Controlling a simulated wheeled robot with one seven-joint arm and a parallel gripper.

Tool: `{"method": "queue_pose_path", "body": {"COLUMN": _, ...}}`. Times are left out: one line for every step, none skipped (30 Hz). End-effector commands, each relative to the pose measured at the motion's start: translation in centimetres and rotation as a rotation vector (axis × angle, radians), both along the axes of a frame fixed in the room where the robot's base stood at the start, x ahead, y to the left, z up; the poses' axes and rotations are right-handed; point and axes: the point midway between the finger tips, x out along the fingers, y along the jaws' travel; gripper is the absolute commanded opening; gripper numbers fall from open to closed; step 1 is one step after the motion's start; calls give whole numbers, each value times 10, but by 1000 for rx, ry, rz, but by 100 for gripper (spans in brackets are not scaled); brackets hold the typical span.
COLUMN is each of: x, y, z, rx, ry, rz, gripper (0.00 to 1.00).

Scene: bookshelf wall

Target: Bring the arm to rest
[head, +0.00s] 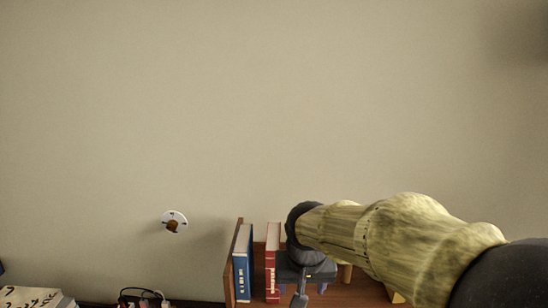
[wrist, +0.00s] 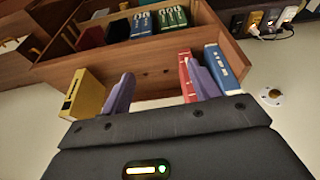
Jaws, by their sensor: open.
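My gripper (wrist: 158,84) is open, with its two purple fingers spread apart and nothing between them in the wrist view. In the head view my arm reaches in from the right, and my gripper (head: 308,286) is low in the picture, just right of a red book (head: 272,262). In the wrist view the red book (wrist: 187,78) is close beside the right finger; I cannot tell whether they touch. The fingertips are partly hidden in the head view.
A blue book (head: 243,263) stands left of the red one by a wooden shelf side (head: 231,262). A yellow book (wrist: 84,95) is left of my gripper in the wrist view. Several books stand in another compartment (wrist: 130,52). The wall above is clear except a round white fixture (head: 174,222).

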Motion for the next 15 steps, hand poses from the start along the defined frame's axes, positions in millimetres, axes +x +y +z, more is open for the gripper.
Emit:
{"method": "queue_pose_path", "body": {"x": -6, "y": -11, "z": -13, "rx": -1, "ry": 14, "rz": -4, "gripper": 62}}
{"method": "queue_pose_path", "body": {"x": -10, "y": -17, "z": -20, "rx": 0, "ry": 20, "rz": -2, "gripper": 62}}
{"method": "queue_pose_path", "body": {"x": -16, "y": -26, "z": -32, "rx": 0, "ry": 29, "rz": -1, "gripper": 62}}
{"method": "queue_pose_path", "body": {"x": -22, "y": -33, "z": -41, "rx": 1, "ry": 36, "rz": -1, "gripper": 62}}
{"method": "queue_pose_path", "body": {"x": -29, "y": -41, "z": -50, "rx": 2, "ry": 44, "rz": -2, "gripper": 62}}
{"method": "queue_pose_path", "body": {"x": -39, "y": -51, "z": -63, "rx": 4, "ry": 54, "rz": -2, "gripper": 62}}
{"method": "queue_pose_path", "body": {"x": -46, "y": -58, "z": -72, "rx": 4, "ry": 60, "rz": -2, "gripper": 62}}
{"method": "queue_pose_path", "body": {"x": -54, "y": -65, "z": -81, "rx": 6, "ry": 66, "rz": -3, "gripper": 62}}
{"method": "queue_pose_path", "body": {"x": -65, "y": -73, "z": -92, "rx": 7, "ry": 73, "rz": -4, "gripper": 62}}
{"method": "queue_pose_path", "body": {"x": -72, "y": -78, "z": -99, "rx": 8, "ry": 77, "rz": -5, "gripper": 62}}
{"method": "queue_pose_path", "body": {"x": -79, "y": -83, "z": -105, "rx": 7, "ry": 81, "rz": -4, "gripper": 62}}
{"method": "queue_pose_path", "body": {"x": -87, "y": -88, "z": -112, "rx": 8, "ry": 85, "rz": -6, "gripper": 62}}
{"method": "queue_pose_path", "body": {"x": -92, "y": -91, "z": -116, "rx": 7, "ry": 88, "rz": -9, "gripper": 62}}
{"method": "queue_pose_path", "body": {"x": -96, "y": -93, "z": -119, "rx": 7, "ry": 88, "rz": -8, "gripper": 62}}
{"method": "queue_pose_path", "body": {"x": -99, "y": -95, "z": -121, "rx": 7, "ry": 90, "rz": -7, "gripper": 62}}
